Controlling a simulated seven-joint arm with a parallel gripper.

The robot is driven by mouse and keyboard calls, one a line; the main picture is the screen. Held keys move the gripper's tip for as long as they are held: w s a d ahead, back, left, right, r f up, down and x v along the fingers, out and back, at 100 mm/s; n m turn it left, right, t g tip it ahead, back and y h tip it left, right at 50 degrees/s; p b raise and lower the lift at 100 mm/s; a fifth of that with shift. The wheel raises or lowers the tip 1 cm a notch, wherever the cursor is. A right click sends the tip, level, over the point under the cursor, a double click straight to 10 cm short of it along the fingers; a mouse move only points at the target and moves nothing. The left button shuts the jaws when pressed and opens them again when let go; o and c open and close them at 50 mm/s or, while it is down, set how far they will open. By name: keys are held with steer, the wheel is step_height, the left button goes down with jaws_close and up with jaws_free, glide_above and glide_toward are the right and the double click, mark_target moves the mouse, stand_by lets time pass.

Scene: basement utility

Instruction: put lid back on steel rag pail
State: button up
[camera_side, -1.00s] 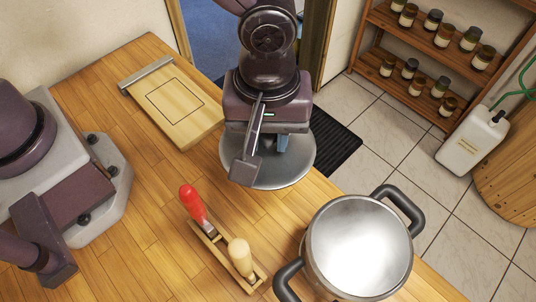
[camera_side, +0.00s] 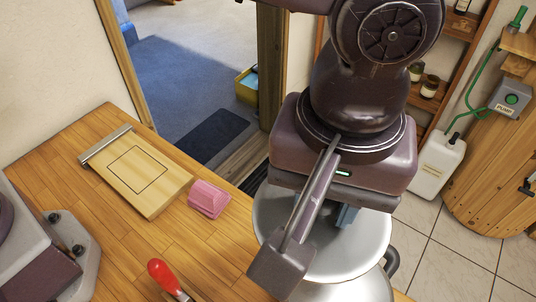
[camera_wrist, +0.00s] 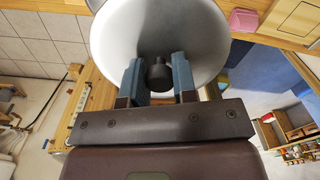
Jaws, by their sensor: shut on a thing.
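My gripper (camera_side: 345,215) points down and is shut on the dark knob (camera_wrist: 159,73) of the round steel lid (camera_side: 377,245). The lid also fills the top middle of the wrist view (camera_wrist: 200,30). In the side view the lid overlaps the steel pail (camera_side: 355,292), which shows only in part at the bottom edge with one dark handle (camera_side: 391,262). The lid hides the pail's top, so I cannot tell whether they touch or how well they line up.
On the wooden bench, a pink block (camera_side: 208,198) and a light board (camera_side: 137,172) lie to the left. A red-handled tool (camera_side: 163,275) is at the front. A white jug (camera_side: 437,165) stands on the floor at right.

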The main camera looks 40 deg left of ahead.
mark_target(369, 250)
steer(key=d, duration=0.1)
steer(key=d+m, duration=0.1)
steer(key=d, duration=0.1)
steer(key=d+m, duration=0.1)
steer(key=d, duration=0.1)
steer(key=shift+s+f, duration=0.25)
steer(key=shift+s, duration=0.15)
steer(key=f, duration=0.4)
steer(key=shift+d+f, duration=0.2)
step_height(369, 250, down, 7)
steer(key=shift+f, duration=0.1)
stand_by(1.7)
steer(key=o, duration=1.5)
steer(key=shift+c, duration=0.2)
steer(key=shift+r, duration=3.5)
